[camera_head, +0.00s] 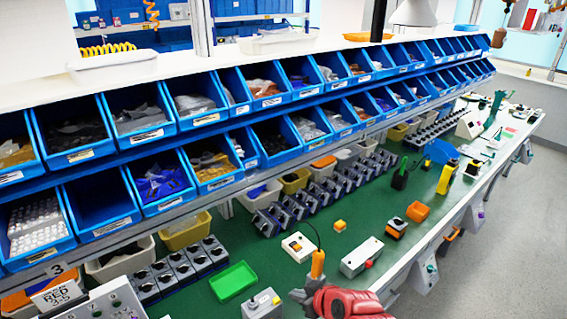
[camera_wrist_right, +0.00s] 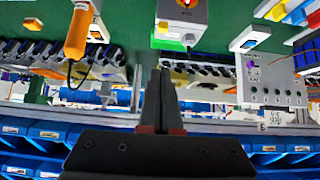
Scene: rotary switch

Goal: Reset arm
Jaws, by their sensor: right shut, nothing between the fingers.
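My right gripper (camera_head: 304,297) shows at the bottom centre of the head view, at the end of my red arm. In the right wrist view its dark fingers (camera_wrist_right: 160,98) are together with nothing between them. A small grey box with a knob (camera_head: 262,304) stands on the green bench mat, left of the gripper. A grey box with a knob (camera_wrist_right: 181,28) also shows at the top of the right wrist view, apart from the fingertips. An orange handheld tool (camera_head: 317,264) stands just beyond the gripper; it also shows in the wrist view (camera_wrist_right: 77,34). My left gripper is not in view.
Blue bins (camera_head: 103,205) line the shelves above the bench. A green tray (camera_head: 233,281), a white box (camera_head: 362,257), an orange bin (camera_head: 418,211) and a row of grey switch boxes (camera_head: 187,268) stand on the mat. A control panel (camera_head: 110,303) is at lower left.

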